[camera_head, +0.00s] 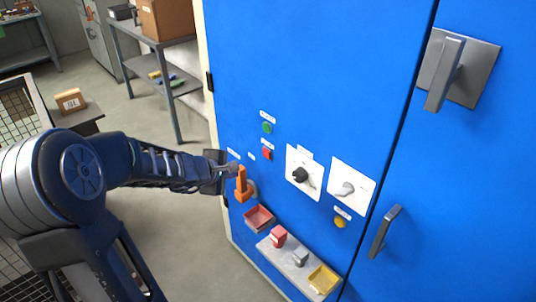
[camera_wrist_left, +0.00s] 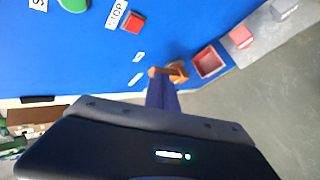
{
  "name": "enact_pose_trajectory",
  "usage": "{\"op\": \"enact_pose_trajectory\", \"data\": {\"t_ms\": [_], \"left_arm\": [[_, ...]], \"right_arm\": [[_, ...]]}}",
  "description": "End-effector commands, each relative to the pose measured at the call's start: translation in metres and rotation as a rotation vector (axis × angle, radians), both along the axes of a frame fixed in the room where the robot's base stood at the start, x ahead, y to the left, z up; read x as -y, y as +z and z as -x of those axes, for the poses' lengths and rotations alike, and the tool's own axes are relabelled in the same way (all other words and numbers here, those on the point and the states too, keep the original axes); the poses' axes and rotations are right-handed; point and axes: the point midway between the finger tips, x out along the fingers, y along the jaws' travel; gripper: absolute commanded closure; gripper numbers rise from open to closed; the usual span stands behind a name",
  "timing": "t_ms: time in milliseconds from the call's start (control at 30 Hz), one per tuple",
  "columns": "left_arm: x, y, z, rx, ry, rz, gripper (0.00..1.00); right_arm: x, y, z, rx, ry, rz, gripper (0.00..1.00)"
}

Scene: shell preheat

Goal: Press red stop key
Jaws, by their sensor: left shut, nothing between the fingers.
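The red stop key (camera_head: 267,153) is a small square button on the blue cabinet front, below the green round button. It also shows in the left wrist view (camera_wrist_left: 133,22), beside a label reading STOP. My left gripper (camera_head: 232,168) is shut and empty, in front of the cabinet, to the left of and a little below the red key in the head view. Its fingers (camera_wrist_left: 162,95) point toward the cabinet in the wrist view, apart from the key. An orange part (camera_head: 242,186) shows just beside the fingertips; I cannot tell whether they touch. My right gripper is out of view.
The cabinet (camera_head: 330,70) also carries a green button (camera_head: 267,128), a black knob (camera_head: 300,174), a grey switch (camera_head: 345,188), a yellow button (camera_head: 340,222) and door handles (camera_head: 384,231). Below are a red tray (camera_head: 259,218) and a ledge with small blocks (camera_head: 278,236).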

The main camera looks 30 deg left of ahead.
Motion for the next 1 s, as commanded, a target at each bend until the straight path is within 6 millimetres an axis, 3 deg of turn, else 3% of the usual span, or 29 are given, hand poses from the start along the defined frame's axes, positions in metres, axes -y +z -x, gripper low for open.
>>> {"op": "enact_pose_trajectory", "data": {"t_ms": [267,800,1000], "left_arm": [[0.003,0.000,-0.008,-0.001,-0.001,-0.001,1.00],[0.021,-0.001,-0.069,-0.002,-0.003,-0.001,1.00],[0.025,0.000,-0.082,-0.002,-0.002,-0.001,1.00]], "right_arm": [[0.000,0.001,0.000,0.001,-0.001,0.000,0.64],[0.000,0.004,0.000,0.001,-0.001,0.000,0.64],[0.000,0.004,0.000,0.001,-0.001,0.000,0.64]]}}
